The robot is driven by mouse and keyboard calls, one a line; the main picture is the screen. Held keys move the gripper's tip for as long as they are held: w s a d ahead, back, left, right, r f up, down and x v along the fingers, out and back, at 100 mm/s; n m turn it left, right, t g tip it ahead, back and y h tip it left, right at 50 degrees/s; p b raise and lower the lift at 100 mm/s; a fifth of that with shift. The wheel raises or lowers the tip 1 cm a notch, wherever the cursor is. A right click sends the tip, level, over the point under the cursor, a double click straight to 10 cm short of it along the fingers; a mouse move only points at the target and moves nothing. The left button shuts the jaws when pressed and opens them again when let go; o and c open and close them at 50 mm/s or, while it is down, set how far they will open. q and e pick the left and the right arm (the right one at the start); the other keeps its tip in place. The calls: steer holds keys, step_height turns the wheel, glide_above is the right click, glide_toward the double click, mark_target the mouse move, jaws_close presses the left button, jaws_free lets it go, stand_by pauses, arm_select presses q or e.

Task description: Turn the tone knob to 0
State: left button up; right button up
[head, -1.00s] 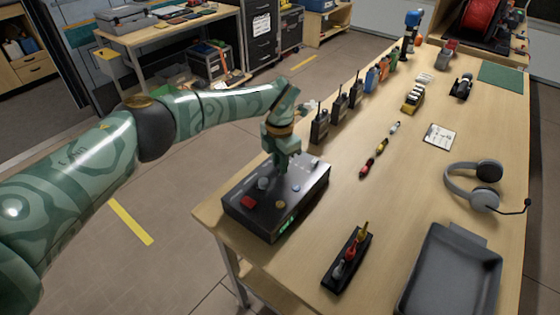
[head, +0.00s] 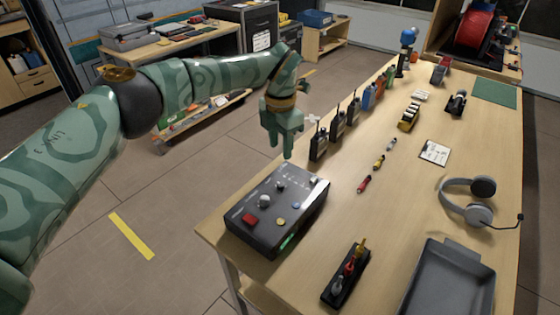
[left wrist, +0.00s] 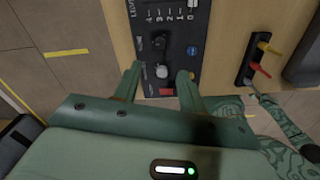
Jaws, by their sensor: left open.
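The dark control box (head: 300,228) sits at the near left of the table. Its top has a large pale knob (head: 265,200), a smaller knob (head: 281,186), a red button (head: 250,219), a blue button (head: 295,207) and a yellow one (head: 281,222). The pale knob also shows in the left wrist view (left wrist: 161,72), between the fingers in the picture. The knob labels are too small to read surely, so I cannot tell which is tone. My left gripper (head: 281,152) is open and empty, raised above the box's far edge, apart from the knobs.
Several radios (head: 337,128) stand along the table's left edge behind the box.

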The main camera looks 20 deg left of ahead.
arm_select(q)
steer(key=shift+r, duration=1.95)
